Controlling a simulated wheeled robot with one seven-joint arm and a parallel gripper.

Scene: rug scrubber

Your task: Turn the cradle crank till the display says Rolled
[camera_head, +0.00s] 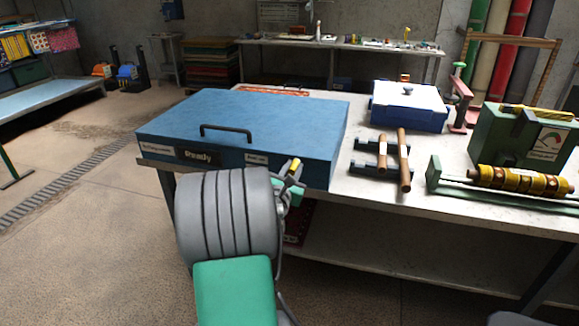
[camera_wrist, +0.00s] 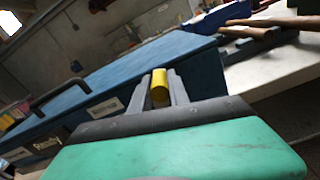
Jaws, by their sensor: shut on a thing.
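My gripper (camera_wrist: 160,80) is shut on a yellow cylindrical grip (camera_wrist: 160,90), which sits between the two fingers in the wrist view. The yellow grip also shows in the head view (camera_head: 295,166), at the front right corner of the blue box. It looks like the crank's handle; the rest of the crank is hidden by my arm and gripper. The blue box (camera_head: 255,110) has a closed lid with a dark handle (camera_head: 226,132). A dark display (camera_head: 199,156) on its front reads "Ready".
Open floor (camera_head: 90,240) lies to the left.

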